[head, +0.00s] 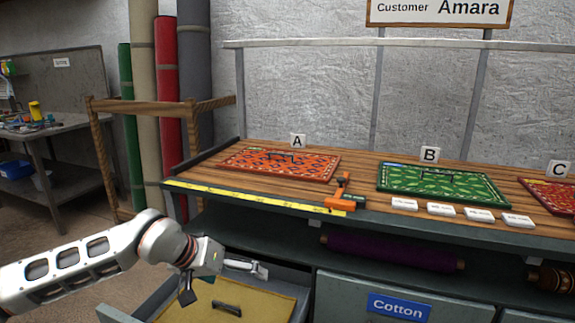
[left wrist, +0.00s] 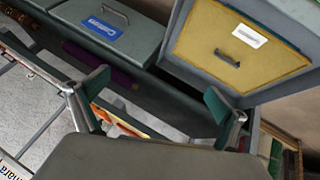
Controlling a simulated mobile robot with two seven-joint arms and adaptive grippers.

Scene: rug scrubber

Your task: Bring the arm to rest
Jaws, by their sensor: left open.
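My left arm (head: 75,262) reaches in from the left in the head view. My left gripper (head: 224,279) is open and empty, above the open drawer below the bench top. In the left wrist view its two fingers (left wrist: 158,92) stand wide apart with nothing between them. In the drawer lies a yellow panel (head: 255,306) with a black handle; the left wrist view shows this panel (left wrist: 205,45) with a white label. The gripper looks apart from the panel and handle. My right gripper is in neither view.
The wooden bench (head: 365,193) carries a red rug (head: 310,168), a green rug (head: 465,190), a yellow measuring strip (head: 250,194), an orange tool (head: 339,204) and white labels. The "Cotton" drawer (head: 345,290) is closed. A wooden rack (head: 103,160) stands left. Open floor lies behind my arm.

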